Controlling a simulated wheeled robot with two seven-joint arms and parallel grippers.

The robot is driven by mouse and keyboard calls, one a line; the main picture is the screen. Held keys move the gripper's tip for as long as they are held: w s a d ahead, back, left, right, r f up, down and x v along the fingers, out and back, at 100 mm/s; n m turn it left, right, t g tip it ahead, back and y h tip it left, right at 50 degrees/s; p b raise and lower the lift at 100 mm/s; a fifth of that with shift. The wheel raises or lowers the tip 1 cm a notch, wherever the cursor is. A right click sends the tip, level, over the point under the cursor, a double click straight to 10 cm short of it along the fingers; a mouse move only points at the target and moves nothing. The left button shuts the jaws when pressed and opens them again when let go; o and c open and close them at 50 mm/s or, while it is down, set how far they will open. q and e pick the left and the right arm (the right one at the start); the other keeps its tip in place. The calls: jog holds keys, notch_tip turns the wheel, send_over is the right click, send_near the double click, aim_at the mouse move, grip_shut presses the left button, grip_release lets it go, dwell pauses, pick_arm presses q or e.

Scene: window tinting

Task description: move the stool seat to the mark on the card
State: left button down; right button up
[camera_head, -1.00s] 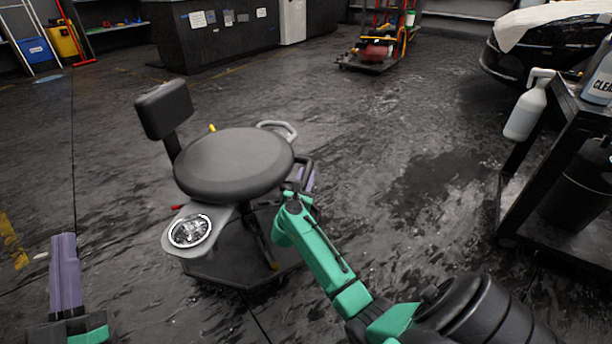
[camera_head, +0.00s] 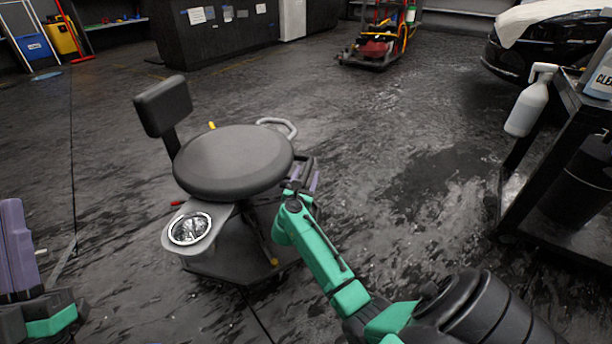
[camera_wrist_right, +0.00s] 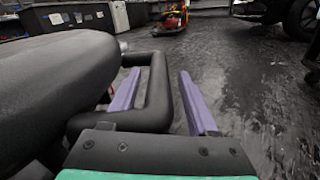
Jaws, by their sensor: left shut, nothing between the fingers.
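The stool has a round black seat (camera_head: 233,160), a black backrest (camera_head: 164,106) and a grey tray with a round metal dish (camera_head: 189,228). A black handle loop (camera_wrist_right: 158,92) juts from beside the seat in the right wrist view. My right gripper (camera_head: 306,180) is open at this handle. In the right wrist view its two purple fingers (camera_wrist_right: 162,98) stand on either side of the handle bar, with a visible gap to the right finger. My left gripper (camera_head: 18,248) is shut and empty at the far left, away from the stool. I cannot make out a marked card.
A dark cart (camera_head: 560,165) with a white spray bottle (camera_head: 527,105) stands at right. A dark car (camera_head: 545,45) is at the back right. A red and yellow machine (camera_head: 376,45) and a dark counter (camera_head: 215,35) stand behind. Open floor lies between stool and cart.

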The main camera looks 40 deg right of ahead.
pick_arm(q)
jog(key=shift+h, duration=0.3)
pick_arm(e)
jog(key=shift+s+a, duration=0.15)
jog(key=shift+a, duration=0.05)
jog(key=shift+p+v, duration=0.55)
jog(key=shift+v, duration=0.55)
pick_arm(q)
notch_tip(320, 180, down, 18)
jog(key=w+d+n+g+y+p, duration=0.1)
jog(key=w+d+n+g+y, duration=0.15)
jog(key=g, duration=0.35)
pick_arm(e)
jog(key=v, duration=0.3)
jog(key=shift+s+a+r, duration=0.1)
jog(key=shift+s, duration=0.05)
pick_arm(q)
jog(key=s+f+g+y+p, duration=0.1)
jog(key=s+f+g, duration=0.2)
jog(key=f, duration=0.6)
jog(key=s+d+f+g+y, duration=0.1)
jog(key=s+f+g, duration=0.2)
jog(key=s+f, duration=0.3)
notch_tip(320, 180, down, 3)
jog(key=shift+s+f+p, duration=0.1)
jog(key=shift+s+p, duration=0.25)
jog(key=shift+s, duration=0.05)
pick_arm(e)
jog(key=v, duration=0.8)
jog(key=shift+s+a, duration=0.2)
